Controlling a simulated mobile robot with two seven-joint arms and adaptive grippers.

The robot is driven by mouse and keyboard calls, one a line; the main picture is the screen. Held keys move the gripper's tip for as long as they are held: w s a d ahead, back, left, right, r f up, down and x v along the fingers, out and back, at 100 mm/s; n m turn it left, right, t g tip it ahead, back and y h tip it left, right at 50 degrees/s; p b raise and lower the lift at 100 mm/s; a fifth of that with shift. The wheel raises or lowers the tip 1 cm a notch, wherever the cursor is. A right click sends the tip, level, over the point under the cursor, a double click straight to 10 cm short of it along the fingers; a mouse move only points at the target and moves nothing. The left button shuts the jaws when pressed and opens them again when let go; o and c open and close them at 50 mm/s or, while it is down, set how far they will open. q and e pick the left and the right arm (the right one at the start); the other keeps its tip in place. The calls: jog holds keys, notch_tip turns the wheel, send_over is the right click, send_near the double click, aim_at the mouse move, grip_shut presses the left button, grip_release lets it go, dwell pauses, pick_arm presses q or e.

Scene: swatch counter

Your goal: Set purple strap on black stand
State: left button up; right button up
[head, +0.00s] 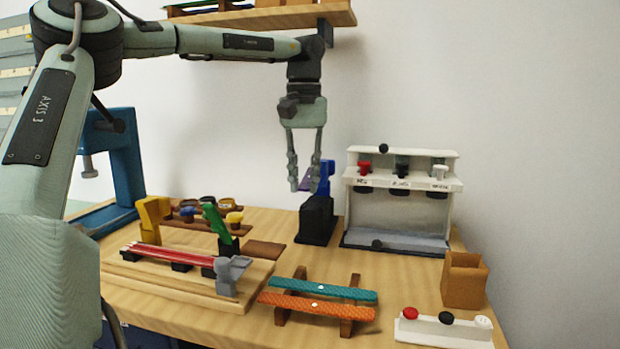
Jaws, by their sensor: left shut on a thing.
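My left gripper (305,183) hangs down from above at the back of the counter, its fingers shut on the purple strap (307,177). Only a small part of the strap shows between and beside the fingers. The black stand (316,218) stands on the counter just below and slightly right of the fingertips. A blue upright piece (327,178) rises above the stand, right behind the gripper. I cannot tell whether the strap touches the stand or the blue piece. My right gripper is not in view.
A white rack (405,155) with coloured knobs stands right of the stand. Teal (322,290) and orange (316,306) straps lie on a wooden rack in front. A green piece (217,222), red strap (172,256) and blue press (122,160) are left. A wooden box (464,279) is right.

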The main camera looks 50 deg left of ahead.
pick_arm(q)
jog(key=shift+a+m, duration=0.2)
jog(key=shift+m, duration=0.5)
jog(key=shift+f, duration=2.75)
jog(key=shift+f, duration=0.6)
jog(key=o, duration=0.9)
jog(key=shift+r, duration=0.1)
notch_tip(320, 180, up, 12)
jog(key=shift+f, duration=0.1)
jog(key=shift+f, duration=0.1)
